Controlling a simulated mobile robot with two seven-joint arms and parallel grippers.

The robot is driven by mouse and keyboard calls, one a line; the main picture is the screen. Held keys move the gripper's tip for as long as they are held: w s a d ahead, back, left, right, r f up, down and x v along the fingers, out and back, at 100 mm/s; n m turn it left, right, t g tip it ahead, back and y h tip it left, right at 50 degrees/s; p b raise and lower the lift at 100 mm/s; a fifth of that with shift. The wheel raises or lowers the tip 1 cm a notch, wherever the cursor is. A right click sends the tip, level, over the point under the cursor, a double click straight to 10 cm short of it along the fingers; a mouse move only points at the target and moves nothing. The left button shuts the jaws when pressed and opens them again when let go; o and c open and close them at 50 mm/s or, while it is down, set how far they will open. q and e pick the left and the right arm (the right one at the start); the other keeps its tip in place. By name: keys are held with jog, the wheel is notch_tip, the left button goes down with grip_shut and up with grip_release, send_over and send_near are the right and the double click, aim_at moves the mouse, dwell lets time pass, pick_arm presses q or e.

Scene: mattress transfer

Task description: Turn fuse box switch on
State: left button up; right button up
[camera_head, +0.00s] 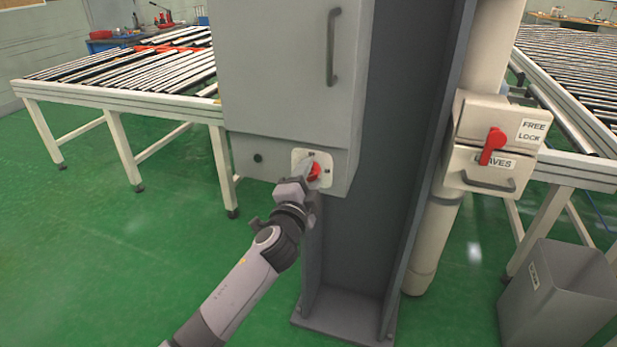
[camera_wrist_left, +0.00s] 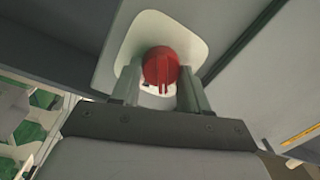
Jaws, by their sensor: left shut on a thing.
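The grey fuse box (camera_head: 278,75) is fixed to a dark steel column, with a vertical handle on its door. On its lower panel is a red rotary switch (camera_head: 315,172) on a pale square plate (camera_head: 325,180). My left gripper (camera_head: 309,172) is at the switch and partly covers it in the head view. In the left wrist view the red knob (camera_wrist_left: 161,66) sits between the two fingers of the gripper (camera_wrist_left: 160,90), in front of the pale plate (camera_wrist_left: 200,48). The gripper is shut on the knob. My right gripper is not in view.
A box with a red lever (camera_head: 492,146) and labels FREE and LOCK is on the pale pipe at right. A grey bin (camera_head: 560,300) stands on the floor below it. Roller conveyor tables (camera_head: 130,95) stand behind on both sides. The green floor at left is clear.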

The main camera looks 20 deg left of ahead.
pick_arm(q)
jog(key=m+p, duration=0.1)
jog(key=m, duration=0.6)
jog(key=shift+f+h, duration=0.15)
jog(key=shift+h, duration=0.15)
jog(key=shift+a, duration=0.1)
dwell(0.3)
jog(key=o, duration=1)
jog(key=shift+o, duration=0.2)
jog(key=shift+s, duration=0.1)
jog(key=s, duration=0.7)
jog(key=shift+f, duration=0.25)
jog(key=shift+a, duration=0.1)
